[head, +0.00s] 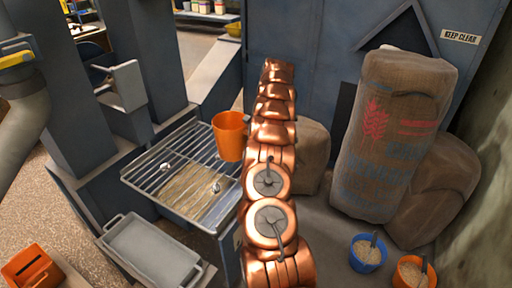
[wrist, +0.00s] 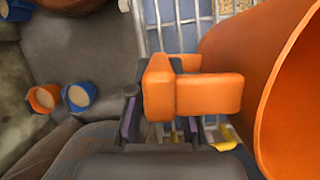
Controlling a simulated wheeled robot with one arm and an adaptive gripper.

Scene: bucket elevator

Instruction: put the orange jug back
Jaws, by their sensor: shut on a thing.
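The orange jug (head: 229,137) is held in the air above the right part of the metal grate, and its mouth faces up in the head view. In the wrist view the jug (wrist: 235,60) fills the right side, and its thick handle (wrist: 205,94) reaches left between my fingers. My gripper (wrist: 160,118) is shut on this handle. In the head view my copper arm hides the gripper and the handle. The inside of the jug is mostly out of sight.
The barred grate (head: 150,172) covers a hopper with grain under it. A grey tray (head: 150,250) stands in front, with an orange slotted box (head: 32,268) at lower left. Sacks (head: 390,135), a blue bucket (head: 368,252) and an orange bucket (head: 411,273) stand right.

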